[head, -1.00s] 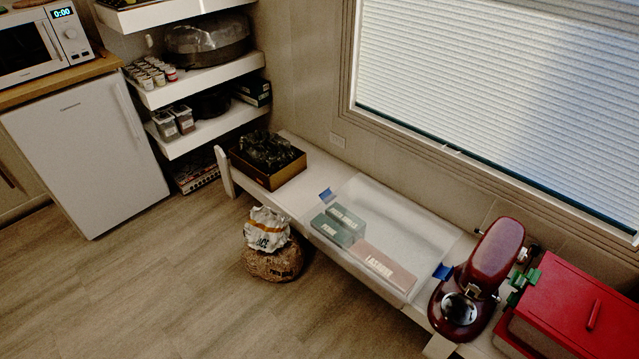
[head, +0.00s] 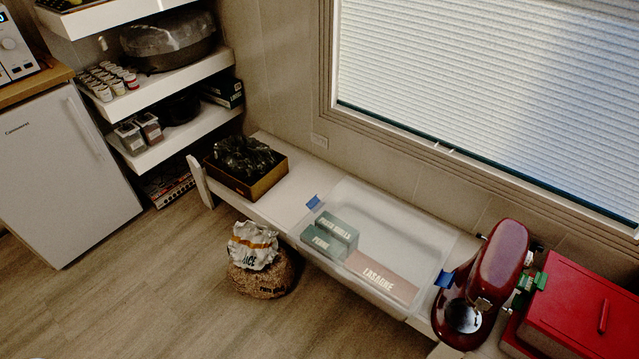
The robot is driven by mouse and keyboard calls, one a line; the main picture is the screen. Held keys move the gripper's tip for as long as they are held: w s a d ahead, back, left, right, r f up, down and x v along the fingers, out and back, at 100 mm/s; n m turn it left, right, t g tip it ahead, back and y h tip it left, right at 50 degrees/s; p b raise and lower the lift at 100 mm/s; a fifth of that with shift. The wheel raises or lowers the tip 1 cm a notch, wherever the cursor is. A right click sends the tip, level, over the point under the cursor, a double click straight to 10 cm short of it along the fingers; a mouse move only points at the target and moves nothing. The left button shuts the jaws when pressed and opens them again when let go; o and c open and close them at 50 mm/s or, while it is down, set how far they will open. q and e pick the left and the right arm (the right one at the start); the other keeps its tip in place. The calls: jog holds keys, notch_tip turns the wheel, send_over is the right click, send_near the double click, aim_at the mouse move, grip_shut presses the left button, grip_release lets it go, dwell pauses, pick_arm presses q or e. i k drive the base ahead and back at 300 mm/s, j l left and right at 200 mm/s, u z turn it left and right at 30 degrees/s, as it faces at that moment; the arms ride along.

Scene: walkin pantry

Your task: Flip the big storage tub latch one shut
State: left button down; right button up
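The big storage tub (head: 400,232) is clear and low, with a see-through lid. It sits on the white bench below the window. Inside are green boxes (head: 330,236) labelled Pasta Shells and Penne, and a pink Lasagne box (head: 380,278). A blue latch (head: 312,202) sticks out at the tub's left end. Another blue latch (head: 444,273) sticks out at its right end, close to the red mixer. Both look swung outward, but the exact angle is hard to tell. Neither of my grippers is in view.
A red stand mixer (head: 490,275) stands against the tub's right end, beside a red-lidded bin (head: 582,305) with green latches. A box of dark packets (head: 245,167) is left of the tub. Sacks (head: 260,260) stand on the floor before the bench. The floor at left is clear.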

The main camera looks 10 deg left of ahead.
aim_at(310, 205)
jog(key=i+j+z, duration=0.35)
jog(key=j, duration=0.3)
jog(key=i+j+z, duration=0.15)
jog(key=i+j, duration=0.2)
jog(key=i+j+z, duration=0.15)
jog(key=j, duration=0.25)
